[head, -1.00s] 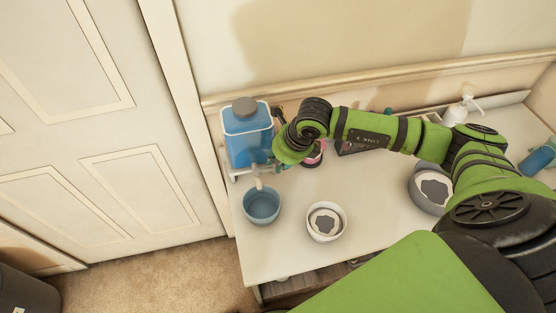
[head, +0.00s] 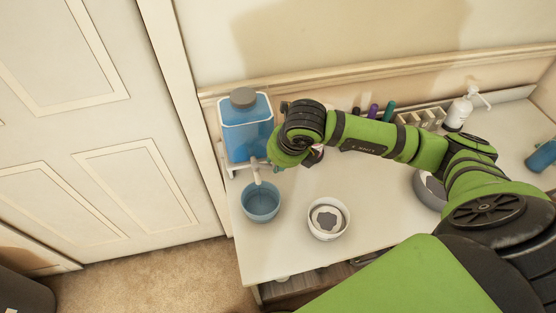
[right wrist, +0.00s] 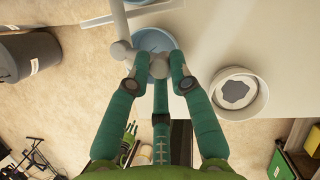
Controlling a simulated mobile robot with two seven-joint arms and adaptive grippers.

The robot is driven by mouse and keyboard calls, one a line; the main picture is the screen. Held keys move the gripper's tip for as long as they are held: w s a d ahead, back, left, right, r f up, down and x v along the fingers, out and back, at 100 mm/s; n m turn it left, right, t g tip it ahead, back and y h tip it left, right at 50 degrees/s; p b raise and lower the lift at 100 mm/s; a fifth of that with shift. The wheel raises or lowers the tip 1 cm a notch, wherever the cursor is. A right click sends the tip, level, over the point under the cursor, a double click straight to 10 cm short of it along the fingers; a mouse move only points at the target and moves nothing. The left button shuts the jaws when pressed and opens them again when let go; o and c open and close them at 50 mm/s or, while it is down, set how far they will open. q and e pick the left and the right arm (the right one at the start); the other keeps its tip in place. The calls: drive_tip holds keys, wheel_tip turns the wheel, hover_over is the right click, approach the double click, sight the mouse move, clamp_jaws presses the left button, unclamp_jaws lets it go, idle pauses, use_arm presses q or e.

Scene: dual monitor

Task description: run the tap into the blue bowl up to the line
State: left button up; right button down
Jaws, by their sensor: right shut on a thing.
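The blue bowl (head: 261,203) stands on the white counter under the tap (head: 257,170) of a blue water tank (head: 246,128) with a grey cap. In the right wrist view the bowl (right wrist: 152,42) is partly covered by the tap (right wrist: 121,50) and my fingers. My right gripper (right wrist: 158,68) is shut on the tap's grey handle (right wrist: 158,64). In the head view the gripper (head: 276,166) is mostly hidden behind its own arm. I cannot make out a line, a water level or a stream. My left gripper is not in view.
A white bowl with dark contents (head: 328,218) stands right of the blue bowl. A grey bowl (head: 428,188) is partly behind my arm. A pump bottle (head: 459,112) and several pens (head: 373,111) stand at the back. The counter's front middle (head: 375,225) is clear.

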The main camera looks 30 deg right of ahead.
drive_tip(key=shift+a+r+m+b, duration=0.25)
drive_tip(key=shift+m+b, duration=0.1)
drive_tip(key=shift+m, duration=0.15)
idle(0.4)
drive_tip(key=c, duration=1.3)
unclamp_jaws()
drive_tip(key=shift+c, duration=0.2)
drive_tip(key=shift+o, duration=0.9)
drive_tip(key=shift+s+f, duration=0.1)
drive_tip(key=shift+s, duration=0.05)
drive_tip(key=v, duration=1.2)
drive_tip(key=shift+a, duration=0.3)
drive_tip(key=shift+s, duration=0.1)
